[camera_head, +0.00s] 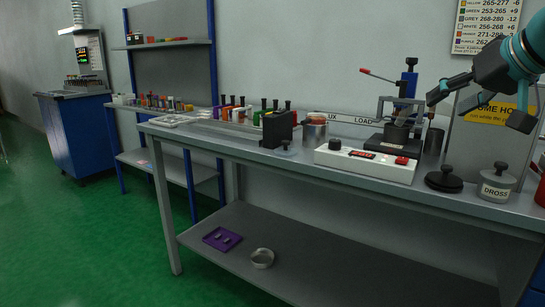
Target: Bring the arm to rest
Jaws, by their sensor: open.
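My arm (528,48), teal and dark grey, reaches in from the upper right edge. My gripper (478,107) is above the right part of the grey workbench, with its dark fingers spread apart. It is open, and no object shows between the fingers. One finger points left toward a small press-like stand (401,112) with a blue top and a red-tipped lever. The other finger hangs in front of the yellow-labelled panel (480,140). I cannot tell whether the fingers touch anything.
Green floor is clear at left.

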